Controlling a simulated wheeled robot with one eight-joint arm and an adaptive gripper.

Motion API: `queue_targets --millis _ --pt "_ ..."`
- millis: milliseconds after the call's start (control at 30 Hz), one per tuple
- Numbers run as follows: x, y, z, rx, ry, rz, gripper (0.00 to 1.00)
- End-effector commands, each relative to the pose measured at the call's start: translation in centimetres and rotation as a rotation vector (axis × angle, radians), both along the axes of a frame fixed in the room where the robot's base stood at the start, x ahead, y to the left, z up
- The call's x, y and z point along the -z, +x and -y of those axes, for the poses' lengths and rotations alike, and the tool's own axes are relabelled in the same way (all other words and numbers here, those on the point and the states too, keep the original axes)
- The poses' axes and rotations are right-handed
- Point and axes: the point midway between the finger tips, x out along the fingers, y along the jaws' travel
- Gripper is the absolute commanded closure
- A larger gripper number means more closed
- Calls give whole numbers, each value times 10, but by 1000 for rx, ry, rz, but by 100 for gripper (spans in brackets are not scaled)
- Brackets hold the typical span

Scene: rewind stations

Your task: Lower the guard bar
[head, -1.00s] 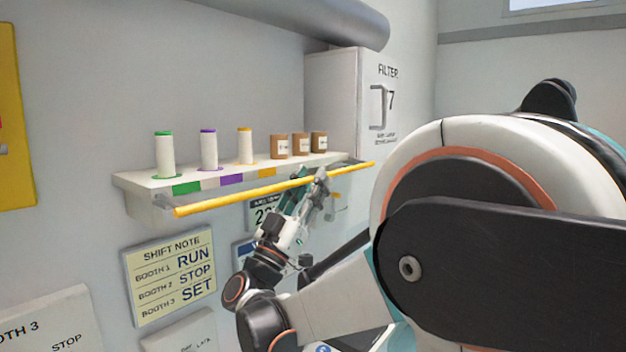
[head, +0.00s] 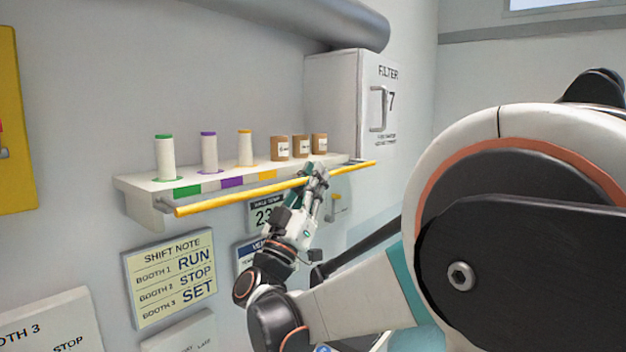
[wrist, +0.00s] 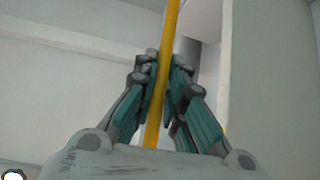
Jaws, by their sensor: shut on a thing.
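The yellow guard bar (head: 235,199) runs along the front of the white wall shelf (head: 150,187), roughly level with the shelf's front edge. My gripper (head: 316,169) is at the bar, right of its middle, reaching up from below. In the wrist view the bar (wrist: 171,35) passes between the fingers of my gripper (wrist: 162,62), which are closed around it. Part of the bar is hidden behind the fingers.
On the shelf stand white spools with green (head: 165,157), purple (head: 209,152) and orange (head: 245,147) tops, and brown jars (head: 300,147). A white filter cabinet (head: 340,95) stands at the shelf's right end. A shift note (head: 170,278) and other signs hang below.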

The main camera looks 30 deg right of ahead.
Motion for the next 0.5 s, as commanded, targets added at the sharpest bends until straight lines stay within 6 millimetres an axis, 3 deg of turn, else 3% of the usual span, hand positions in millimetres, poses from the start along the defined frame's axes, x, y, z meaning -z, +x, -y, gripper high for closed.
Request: queue_targets --millis 200,500 --pt "-17 -1 0 0 -64 -175 100" --pt "-16 1 -1 -1 -81 -218 100"
